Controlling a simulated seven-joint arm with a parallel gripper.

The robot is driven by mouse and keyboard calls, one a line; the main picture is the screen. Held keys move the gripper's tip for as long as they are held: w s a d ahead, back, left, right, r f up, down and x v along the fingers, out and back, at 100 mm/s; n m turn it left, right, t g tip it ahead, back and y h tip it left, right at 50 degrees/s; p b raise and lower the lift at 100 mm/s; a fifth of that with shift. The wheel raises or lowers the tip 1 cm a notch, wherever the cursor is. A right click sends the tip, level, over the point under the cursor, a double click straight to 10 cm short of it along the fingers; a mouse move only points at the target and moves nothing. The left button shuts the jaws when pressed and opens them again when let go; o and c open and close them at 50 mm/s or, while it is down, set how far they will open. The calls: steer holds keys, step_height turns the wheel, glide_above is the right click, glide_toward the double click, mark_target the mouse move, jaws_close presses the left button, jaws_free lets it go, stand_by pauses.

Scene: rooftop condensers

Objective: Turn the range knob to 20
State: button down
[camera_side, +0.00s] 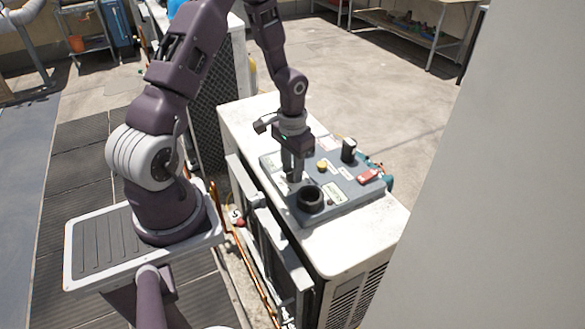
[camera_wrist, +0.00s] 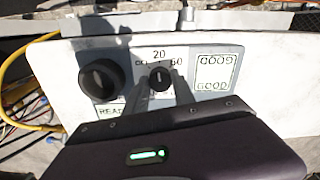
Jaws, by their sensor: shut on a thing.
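The range knob (camera_wrist: 159,79) is a small black dial in the middle of the wrist view. A scale plate around it reads "20" (camera_wrist: 159,54) straight above and "60" at its upper right; the left marking is partly unreadable. My gripper (camera_wrist: 160,88) has one finger on each side of the knob and is shut on it. The knob's pointer is too small to read surely. In the side view, my gripper (camera_side: 293,176) reaches down onto the grey control panel (camera_side: 283,203) and its fingers hide the knob.
A larger black knob (camera_wrist: 101,80) sits just left of the fingers; it also shows in the side view (camera_side: 311,199). The panel also bears a black post (camera_side: 349,149), a yellow button (camera_side: 322,166) and a red switch (camera_side: 368,176). A "GOOD" label (camera_wrist: 215,72) lies to the right.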

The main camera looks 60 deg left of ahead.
steer(key=shift+m, duration=0.5)
steer(key=c, duration=1.1)
jaws_free()
steer(key=shift+o, duration=0.2)
step_height(320, 180, up, 7)
steer(key=shift+r, duration=0.2)
step_height(320, 180, up, 7)
steer(key=t+y, duration=0.1)
glide_above(296, 188)
steer(key=s+d+r+t, duration=0.2)
steer(key=s+d+r, duration=0.35)
steer(key=r, duration=0.35)
steer(key=s+d+r+m+t+h, duration=0.1)
steer(key=s+d+r+t, duration=0.1)
steer(key=s+d+r, duration=0.3)
steer(key=s+d, duration=0.2)
steer(key=s, duration=0.2)
steer(key=shift+s+d+t, duration=0.3)
steer(key=shift+d, duration=0.05)
